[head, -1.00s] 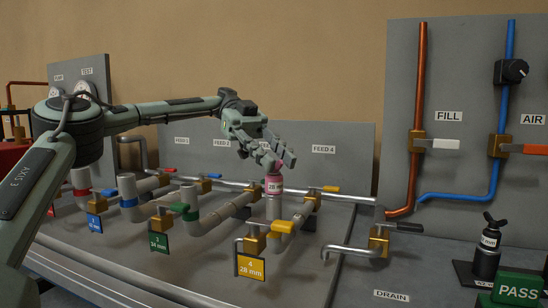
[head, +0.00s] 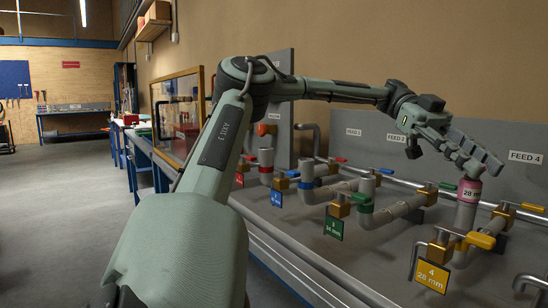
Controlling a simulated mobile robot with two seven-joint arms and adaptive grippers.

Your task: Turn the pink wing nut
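A pink plug (head: 469,190) marked 28 mm sits on top of the upright stub of coil 4, at the right of the head view. I cannot make out a separate wing nut; it may be hidden behind the fingers at the plug's top. My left gripper (head: 474,164) reaches in from the left, with its fingertips right above the plug's top, touching or very close. I cannot tell whether the fingers are closed on anything. My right gripper is out of view.
Grey coils with brass valves and numbered tags line the bench, including green tag 3 (head: 334,227) and yellow tag 4 (head: 432,276). A yellow handle (head: 481,240) is close below the plug. A grey FEED panel (head: 390,140) stands behind. Open floor (head: 70,200) lies left.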

